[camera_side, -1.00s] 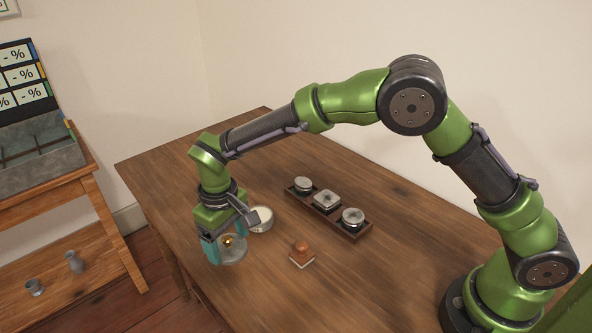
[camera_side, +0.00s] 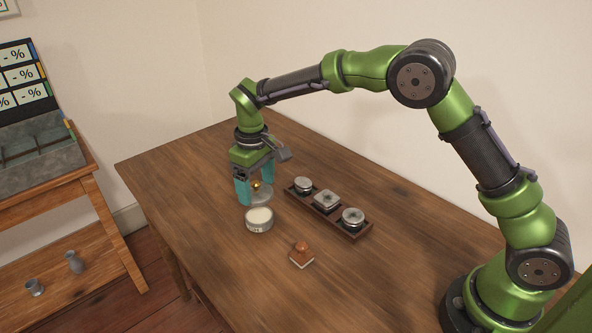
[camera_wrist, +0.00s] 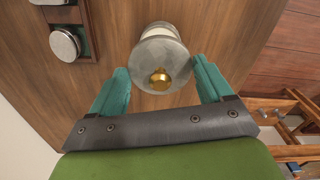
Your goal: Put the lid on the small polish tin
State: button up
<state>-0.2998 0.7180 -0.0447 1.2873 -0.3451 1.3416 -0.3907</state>
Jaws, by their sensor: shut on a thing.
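The lid (camera_side: 260,196) is a grey disc with a gold knob. My gripper (camera_side: 256,190) is shut on it, with teal fingers at either side, and holds it level. The open polish tin (camera_side: 259,226), round with a pale cream top, stands upright on the table. In the side view the lid is above and behind the tin, apart from it. In the wrist view the lid (camera_wrist: 152,72) covers most of the tin (camera_wrist: 159,30), whose far edge shows past it. The exact height of the lid is hard to tell.
A dark tray (camera_side: 358,234) with three lidded tins is to the right. A brown stamp-like block with a knob (camera_side: 302,257) stands in front of it. The table (camera_side: 190,190) is clear left of the tin. A side stand (camera_side: 90,190) is farther left.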

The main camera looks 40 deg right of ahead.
aim_at(259, 216)
jog(key=shift+f, duration=0.15)
jog(key=shift+f, duration=2.7)
jog(key=shift+f, duration=0.65)
jog(key=o, duration=1)
jog(key=shift+c, duration=0.2)
jog(key=shift+r, duration=0.1)
notch_tip(259, 216, up, 17)
jog(key=shift+f, duration=0.1)
